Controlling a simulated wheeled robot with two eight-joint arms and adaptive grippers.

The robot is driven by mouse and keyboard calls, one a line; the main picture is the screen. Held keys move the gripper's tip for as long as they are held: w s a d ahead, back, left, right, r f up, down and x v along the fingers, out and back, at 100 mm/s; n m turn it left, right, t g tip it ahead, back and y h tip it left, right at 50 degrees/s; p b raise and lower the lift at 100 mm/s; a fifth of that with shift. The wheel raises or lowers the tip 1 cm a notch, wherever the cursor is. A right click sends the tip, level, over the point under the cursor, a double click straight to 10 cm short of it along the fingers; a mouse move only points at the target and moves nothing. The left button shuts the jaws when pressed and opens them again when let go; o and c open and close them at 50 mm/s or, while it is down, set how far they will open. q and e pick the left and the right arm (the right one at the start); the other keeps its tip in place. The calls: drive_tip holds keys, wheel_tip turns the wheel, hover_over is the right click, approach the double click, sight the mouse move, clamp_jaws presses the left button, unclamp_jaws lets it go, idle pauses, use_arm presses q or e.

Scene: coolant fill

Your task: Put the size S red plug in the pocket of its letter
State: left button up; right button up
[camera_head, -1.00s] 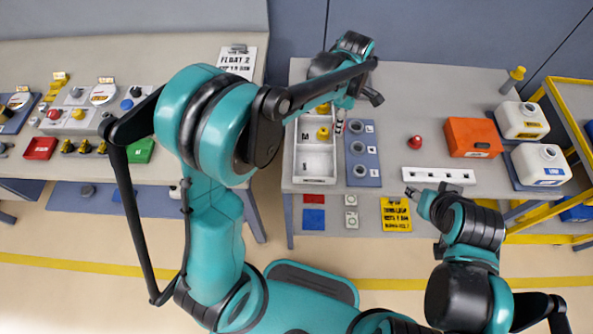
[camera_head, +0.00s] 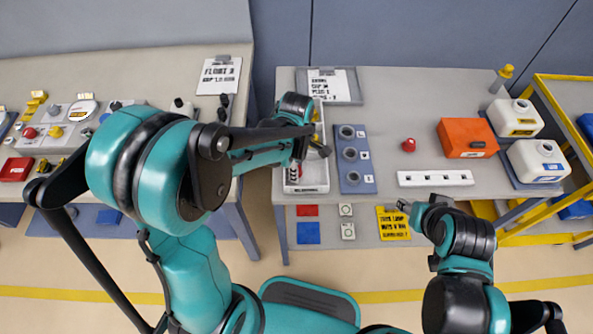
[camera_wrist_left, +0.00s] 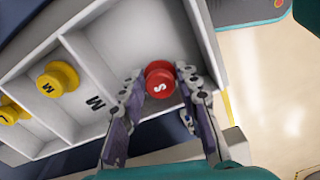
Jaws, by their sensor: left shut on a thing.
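The red plug (camera_wrist_left: 160,82), marked S on its top, is held between the fingers of my left gripper (camera_wrist_left: 158,95). In the head view this gripper (camera_head: 297,168) is low over the front part of the white tray (camera_head: 323,188), and a bit of red shows beside it. In the left wrist view the plug is over or inside the tray's end compartment (camera_wrist_left: 130,45); I cannot tell if it touches the floor. Yellow plugs, one marked M (camera_wrist_left: 58,79), lie in other compartments. That end compartment's letter is hidden. My right gripper (camera_head: 405,207) is small, far from the tray; its opening is unclear.
A blue block with rings (camera_head: 371,186) stands right of the tray. A red knob (camera_head: 408,145), a white strip with holes (camera_head: 435,178), an orange box (camera_head: 467,138) and white canisters (camera_head: 537,161) are farther right. A clipboard (camera_head: 329,84) lies behind the tray.

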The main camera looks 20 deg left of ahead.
use_arm(q)
drive_tip(key=shift+f, duration=0.1)
drive_tip(key=shift+f, duration=0.15)
drive_tip(key=o, duration=0.8)
